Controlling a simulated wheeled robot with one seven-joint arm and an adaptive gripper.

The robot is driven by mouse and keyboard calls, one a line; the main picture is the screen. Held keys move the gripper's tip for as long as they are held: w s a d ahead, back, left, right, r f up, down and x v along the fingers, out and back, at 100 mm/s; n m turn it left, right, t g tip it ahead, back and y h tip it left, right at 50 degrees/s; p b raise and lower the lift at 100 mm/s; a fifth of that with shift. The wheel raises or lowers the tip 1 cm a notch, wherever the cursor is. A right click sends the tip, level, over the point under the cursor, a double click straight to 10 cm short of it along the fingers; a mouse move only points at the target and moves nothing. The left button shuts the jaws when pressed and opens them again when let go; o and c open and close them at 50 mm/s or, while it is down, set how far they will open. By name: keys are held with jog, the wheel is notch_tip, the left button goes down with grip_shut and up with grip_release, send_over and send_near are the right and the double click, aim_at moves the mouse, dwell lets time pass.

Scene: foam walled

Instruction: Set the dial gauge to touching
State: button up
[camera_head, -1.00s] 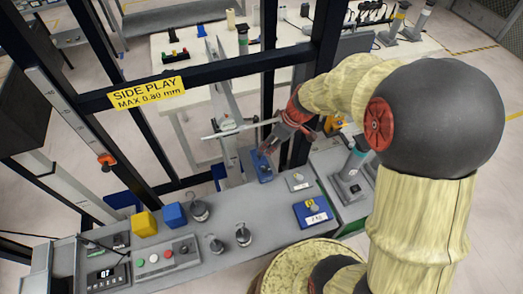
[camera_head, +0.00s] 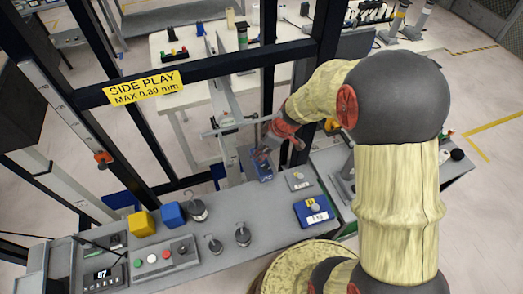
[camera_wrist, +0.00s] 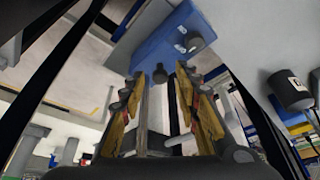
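A blue block (camera_head: 264,176), which I take to be the dial gauge's mount, stands at the back edge of the grey bench. No gauge face or setting text is readable.
A black frame with a yellow "SIDE PLAY" sign (camera_head: 142,88) crosses behind the bench. A thin grey bar (camera_head: 232,128) lies just behind my gripper.

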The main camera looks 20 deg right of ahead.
grip_shut()
dwell(0.7)
